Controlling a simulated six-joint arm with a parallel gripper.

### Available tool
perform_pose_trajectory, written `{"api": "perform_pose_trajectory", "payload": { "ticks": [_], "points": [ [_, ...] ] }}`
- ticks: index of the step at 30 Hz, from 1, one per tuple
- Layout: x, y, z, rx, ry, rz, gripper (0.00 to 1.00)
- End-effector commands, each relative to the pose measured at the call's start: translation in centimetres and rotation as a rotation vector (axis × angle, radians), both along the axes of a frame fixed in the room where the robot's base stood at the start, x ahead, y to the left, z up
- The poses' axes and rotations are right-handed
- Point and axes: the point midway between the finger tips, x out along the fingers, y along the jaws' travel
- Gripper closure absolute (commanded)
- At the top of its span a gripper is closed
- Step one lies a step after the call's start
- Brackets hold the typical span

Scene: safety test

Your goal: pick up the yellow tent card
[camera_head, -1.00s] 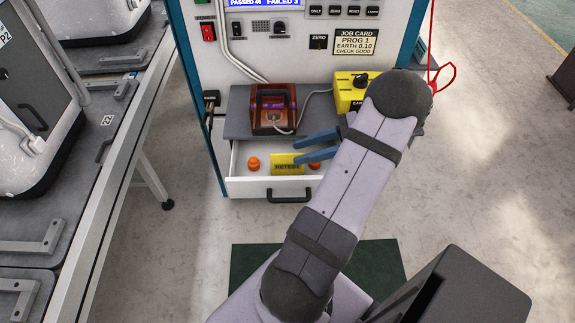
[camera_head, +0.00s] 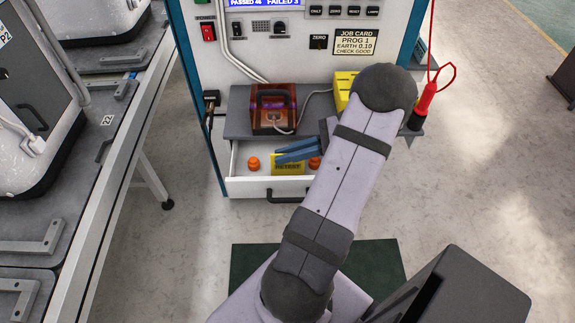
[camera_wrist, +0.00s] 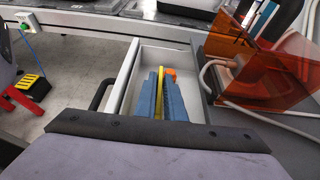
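The yellow tent card (camera_head: 289,168), with dark lettering that seems to read RETEST, stands in the open white drawer (camera_head: 240,186). My gripper (camera_head: 276,158) reaches in from the right, its two blue fingers over the card's upper part in the head view. In the wrist view my gripper (camera_wrist: 162,85) has one finger on each side of the card (camera_wrist: 160,80), which shows as a narrow yellow strip between them. The gap looks small; whether both fingers press on the card is not clear. The card's base is hidden there.
Orange knobs (camera_head: 253,163) stand on either side of the card; one also shows beyond the fingers in the wrist view (camera_wrist: 170,73). A transparent orange box (camera_head: 272,108) with a cable sits on the grey shelf (camera_head: 237,125) above the drawer. A red probe (camera_head: 426,96) hangs at right.

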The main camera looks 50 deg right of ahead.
Motion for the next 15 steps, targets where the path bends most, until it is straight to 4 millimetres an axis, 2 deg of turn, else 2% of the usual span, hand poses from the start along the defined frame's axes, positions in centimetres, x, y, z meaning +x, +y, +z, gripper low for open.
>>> {"api": "perform_pose_trajectory", "payload": {
  "ticks": [10, 15],
  "points": [
    [0.0, 0.0, 0.3, -0.001, -0.001, -0.001, 1.0],
    [0.0, -0.1, 2.0, -0.003, -0.002, 0.0, 1.0]
  ]
}}
